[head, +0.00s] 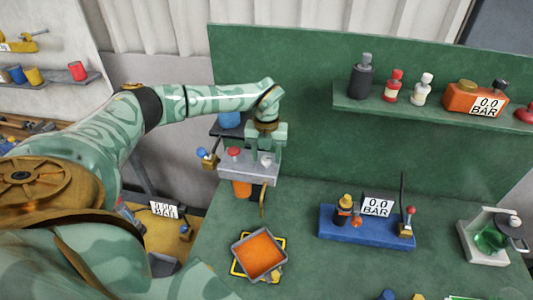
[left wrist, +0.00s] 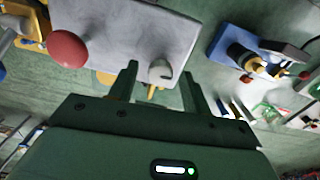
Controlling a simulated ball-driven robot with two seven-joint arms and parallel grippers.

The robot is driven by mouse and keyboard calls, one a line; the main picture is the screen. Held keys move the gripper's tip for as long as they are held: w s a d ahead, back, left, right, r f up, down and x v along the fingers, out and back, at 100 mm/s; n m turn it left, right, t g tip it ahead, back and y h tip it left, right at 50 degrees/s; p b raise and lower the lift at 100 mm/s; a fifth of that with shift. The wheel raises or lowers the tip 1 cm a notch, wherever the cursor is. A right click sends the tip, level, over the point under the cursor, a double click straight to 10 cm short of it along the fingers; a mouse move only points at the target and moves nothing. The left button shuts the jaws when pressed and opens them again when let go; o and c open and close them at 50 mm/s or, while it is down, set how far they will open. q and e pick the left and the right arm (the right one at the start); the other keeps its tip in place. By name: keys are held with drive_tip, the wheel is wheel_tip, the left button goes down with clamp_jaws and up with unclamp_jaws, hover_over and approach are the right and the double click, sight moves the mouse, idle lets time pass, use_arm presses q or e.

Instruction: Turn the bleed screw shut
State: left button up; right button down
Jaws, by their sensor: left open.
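A grey block (head: 262,177) is mounted at the green panel, with a red knob (head: 235,152) on its left part. A small pale screw head (head: 266,160), which looks like the bleed screw, stands at its right part. In the left wrist view the pale screw (left wrist: 160,72) lies between my fingertips, and the red knob (left wrist: 70,48) is to the left. My left gripper (head: 264,150) is open and points down over the pale screw, a finger on either side. I cannot tell whether the fingers touch it. My right gripper is not in view.
An orange-filled tray (head: 235,245) sits on the green bench below the block. A blue base (head: 340,232) with a 0.0 BAR gauge stands to the right. A shelf (head: 430,112) holds bottles and an orange gauge unit. Bench between tray and blue base is clear.

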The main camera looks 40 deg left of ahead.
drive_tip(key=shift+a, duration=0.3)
use_arm(q)
drive_tip(key=c, duration=1)
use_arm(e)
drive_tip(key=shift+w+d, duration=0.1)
